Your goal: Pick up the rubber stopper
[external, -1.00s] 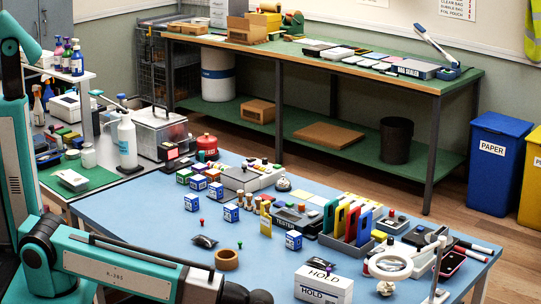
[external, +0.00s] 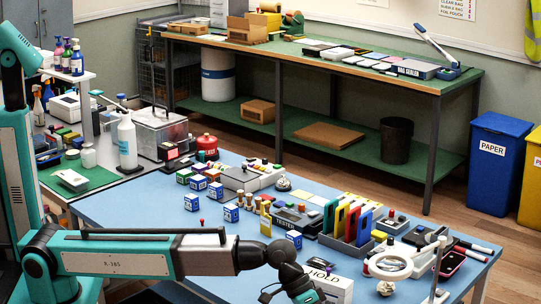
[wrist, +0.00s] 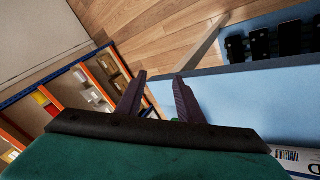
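I cannot pick out a rubber stopper for certain. Several small coloured stopper-like pieces (external: 202,222) stand on the blue table (external: 150,205), too small to tell apart. My gripper (wrist: 159,84) shows two dark fingers apart in the wrist view, near the table's front edge. A sliver of something green (wrist: 176,120) shows low beside the right finger; I cannot tell what it is. In the external view my gripper (external: 283,292) is low at the front, just left of the white HOLD box (external: 338,290). My arm hides the table part behind it.
Blue-and-white small boxes (external: 231,213), a TESTED unit (external: 290,220), a rack of coloured folders (external: 345,222) and a ring magnifier (external: 390,262) crowd the table. The wrist view shows bare wooden floor (wrist: 165,55) past the edge and a shelf unit (wrist: 75,90).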

